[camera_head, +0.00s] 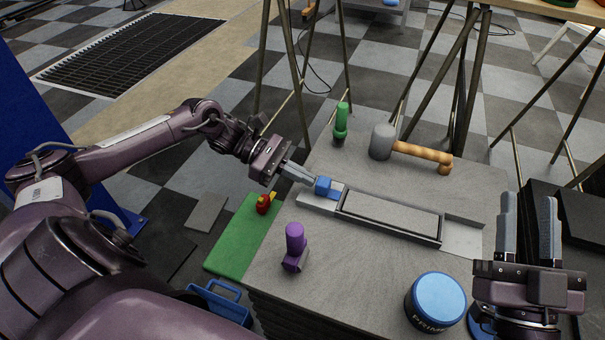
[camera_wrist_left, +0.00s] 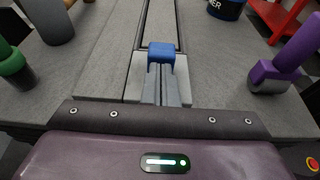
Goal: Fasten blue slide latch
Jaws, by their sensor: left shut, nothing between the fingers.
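The blue slide latch (camera_head: 323,185) is a small blue block at the left end of a long grey track (camera_head: 390,214) on the grey table. It also shows in the left wrist view (camera_wrist_left: 161,49), straight ahead of the fingers. My left gripper (camera_head: 311,180) is shut and empty, with its fingertips at the left side of the blue block. In the left wrist view the fingers (camera_wrist_left: 160,72) reach up to the block; I cannot tell whether they touch it. My right gripper (camera_head: 529,200) is open and empty, pointing up at the right, away from the latch.
A purple-handled tool (camera_head: 295,243) stands in front of the track, and a green-handled one (camera_head: 341,123) behind it. A mallet (camera_head: 410,149) lies at the back. A blue-lidded tin (camera_head: 437,300) stands front right.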

